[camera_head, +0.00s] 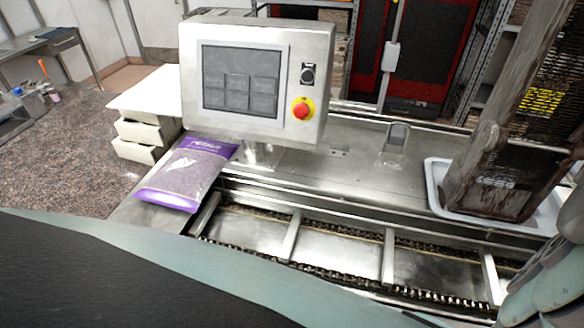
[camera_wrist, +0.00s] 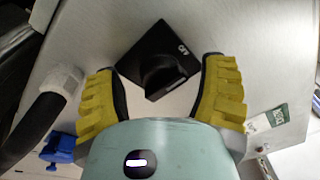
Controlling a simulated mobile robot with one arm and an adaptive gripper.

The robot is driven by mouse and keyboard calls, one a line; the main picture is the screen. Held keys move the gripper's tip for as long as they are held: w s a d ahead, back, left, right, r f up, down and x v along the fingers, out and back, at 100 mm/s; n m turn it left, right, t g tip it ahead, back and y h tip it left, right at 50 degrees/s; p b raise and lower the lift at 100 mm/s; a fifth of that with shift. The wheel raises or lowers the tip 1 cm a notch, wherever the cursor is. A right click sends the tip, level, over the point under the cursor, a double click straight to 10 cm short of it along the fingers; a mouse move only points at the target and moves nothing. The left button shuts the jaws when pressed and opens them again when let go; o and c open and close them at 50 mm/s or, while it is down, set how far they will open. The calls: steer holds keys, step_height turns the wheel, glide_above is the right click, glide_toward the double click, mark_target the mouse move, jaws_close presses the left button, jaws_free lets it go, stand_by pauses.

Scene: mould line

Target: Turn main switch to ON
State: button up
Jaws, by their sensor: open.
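In the wrist view the main switch (camera_wrist: 158,68) is a black square plate, turned on its corner, with a raised black knob. It sits on a light grey metal panel. A small white marking shows at its upper right corner; I cannot read it surely. My gripper (camera_wrist: 161,78) is open, with one yellow padded finger on each side of the switch. Light gaps show between the fingers and the knob, so it does not look gripped. How far the fingertips are from the panel is unclear. In the head view I cannot identify my gripper or this switch.
A black hose with a grey fitting (camera_wrist: 62,80) and a blue part (camera_wrist: 60,147) lie left of my gripper. The head view shows a control panel (camera_head: 256,78) with a red stop button (camera_head: 303,109), a purple bag (camera_head: 186,174), and a conveyor (camera_head: 340,250).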

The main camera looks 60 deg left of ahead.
steer(key=c, duration=0.7)
steer(key=shift+f, duration=0.15)
steer(key=c, duration=0.4)
